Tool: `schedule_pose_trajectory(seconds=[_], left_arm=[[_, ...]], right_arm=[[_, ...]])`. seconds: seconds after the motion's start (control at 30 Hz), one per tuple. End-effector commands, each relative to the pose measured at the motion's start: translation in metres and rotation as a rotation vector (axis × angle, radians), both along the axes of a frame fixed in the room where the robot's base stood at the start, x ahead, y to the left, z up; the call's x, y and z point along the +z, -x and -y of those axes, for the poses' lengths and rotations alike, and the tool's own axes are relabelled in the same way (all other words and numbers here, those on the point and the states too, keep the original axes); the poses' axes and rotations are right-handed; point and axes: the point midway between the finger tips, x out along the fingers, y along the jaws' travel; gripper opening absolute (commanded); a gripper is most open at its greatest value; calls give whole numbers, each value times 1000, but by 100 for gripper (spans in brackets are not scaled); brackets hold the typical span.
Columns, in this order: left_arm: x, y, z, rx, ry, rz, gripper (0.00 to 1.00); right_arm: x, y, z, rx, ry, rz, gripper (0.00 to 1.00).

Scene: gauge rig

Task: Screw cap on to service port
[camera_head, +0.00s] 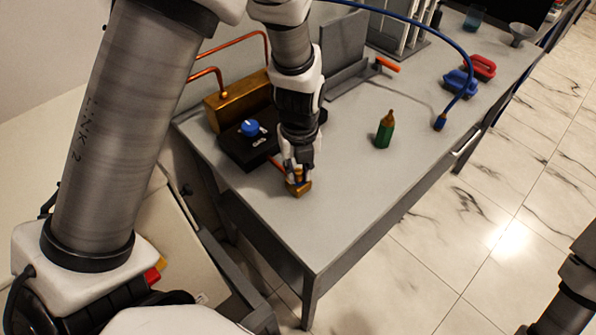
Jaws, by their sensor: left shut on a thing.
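My left gripper (298,174) points down over the front left part of the grey table. It is shut on a small brass piece, perhaps the cap, mostly hidden between the fingers. Directly below is a brass fitting (300,188), low at the table top, perhaps the service port. I cannot tell whether the held piece and the fitting are touching or threaded. A black base with a blue knob (250,127) stands left of the gripper, in front of a brass block (228,106) with copper pipes. My right gripper is out of view.
A green bottle with a brown tip (384,130) stands right of the gripper. A blue hose (440,121) ends on the table. Blue (459,83) and red (481,67) clamp-like items lie farther back. The table's front right area is clear.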

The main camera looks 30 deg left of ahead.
Motion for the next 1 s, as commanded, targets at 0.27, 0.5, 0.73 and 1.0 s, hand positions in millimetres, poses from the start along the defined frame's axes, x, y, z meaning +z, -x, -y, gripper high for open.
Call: schedule_pose_trajectory(seconds=[0.27,0.5,0.73,1.0], left_arm=[[-1,-3,0,-50,0,8,0],[-2,-3,0,-280,-2,9,0],[1,-3,0,-451,-3,9,0],[1,-3,0,-452,-3,8,36]], right_arm=[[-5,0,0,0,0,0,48],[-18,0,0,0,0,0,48],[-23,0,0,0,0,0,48],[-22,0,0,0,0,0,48]])
